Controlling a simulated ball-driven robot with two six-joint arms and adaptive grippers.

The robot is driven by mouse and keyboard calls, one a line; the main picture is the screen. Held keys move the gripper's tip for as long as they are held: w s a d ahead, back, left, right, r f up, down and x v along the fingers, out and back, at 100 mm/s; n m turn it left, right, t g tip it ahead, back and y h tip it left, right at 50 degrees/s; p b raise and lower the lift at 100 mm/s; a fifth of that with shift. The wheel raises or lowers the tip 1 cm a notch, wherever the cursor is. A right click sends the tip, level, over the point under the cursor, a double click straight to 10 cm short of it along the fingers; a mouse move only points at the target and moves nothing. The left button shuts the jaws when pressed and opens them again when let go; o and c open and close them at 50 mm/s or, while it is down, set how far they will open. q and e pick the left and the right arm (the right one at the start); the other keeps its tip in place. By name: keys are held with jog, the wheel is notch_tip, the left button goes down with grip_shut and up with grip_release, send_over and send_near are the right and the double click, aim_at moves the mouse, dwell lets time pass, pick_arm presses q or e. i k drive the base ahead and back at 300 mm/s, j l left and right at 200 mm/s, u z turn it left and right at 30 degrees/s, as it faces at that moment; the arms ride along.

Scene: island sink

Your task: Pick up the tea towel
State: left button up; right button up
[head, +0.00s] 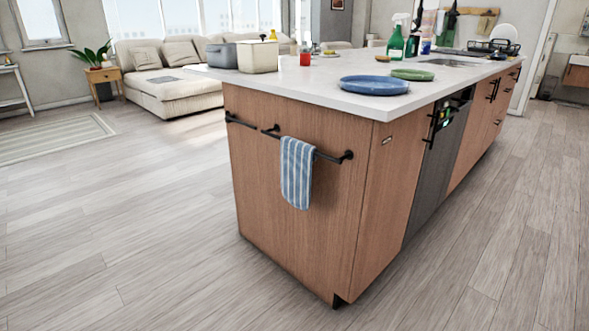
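The tea towel (296,172) is blue with white stripes. It hangs folded over a black rail (333,157) on the wooden end panel of the kitchen island. The towel hangs nearly straight down, below the countertop and clear of the floor. Neither of my grippers shows in the head view, so nothing of mine is seen touching the towel.
The island (290,230) has a white countertop (310,90) with a blue plate (374,85), a green plate (412,74), containers and bottles. A second black rail (240,120) sits left of the towel. The wooden floor (130,220) before the island is clear. A sofa (170,90) stands behind.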

aim_at(296, 156)
jog(key=i+l, duration=0.2)
jog(key=i, duration=0.25)
jog(key=i+l+u, duration=0.15)
jog(key=i, duration=0.3)
jog(key=i+l, duration=0.25)
jog(key=i, duration=0.2)
jog(key=j+u, duration=0.05)
